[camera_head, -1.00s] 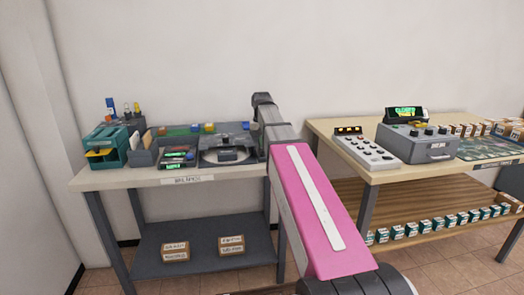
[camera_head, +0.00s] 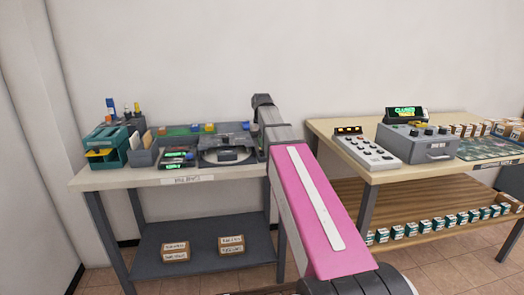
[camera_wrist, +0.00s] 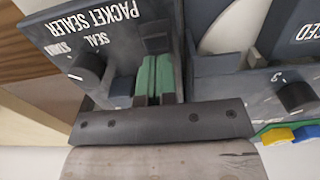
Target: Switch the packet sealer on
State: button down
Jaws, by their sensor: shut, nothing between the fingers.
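The packet sealer (camera_wrist: 62,40) is a dark grey panel in the wrist view, lettered upside down with "PACKET SEALER", "SEAL" and a partly covered word starting "STAND". A dark round knob (camera_wrist: 88,70) sits beside these words; which way it points is unclear. My gripper (camera_wrist: 155,62) has green fingers, shut together and empty, over the panel to the right of the knob and apart from it. Whether the fingertips touch the panel is unclear. In the head view my arm hides my gripper and most or all of the sealer.
The left bench (camera_head: 130,180) holds a balance (camera_head: 228,155) with a round pan, trays and a green dispenser (camera_head: 105,142). The right bench (camera_head: 400,178) carries a button console (camera_head: 367,150) and a grey knobbed box (camera_head: 418,142). Blue and yellow blocks (camera_wrist: 305,132) lie near my gripper.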

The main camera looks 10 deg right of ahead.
jog(key=shift+r, duration=3.25)
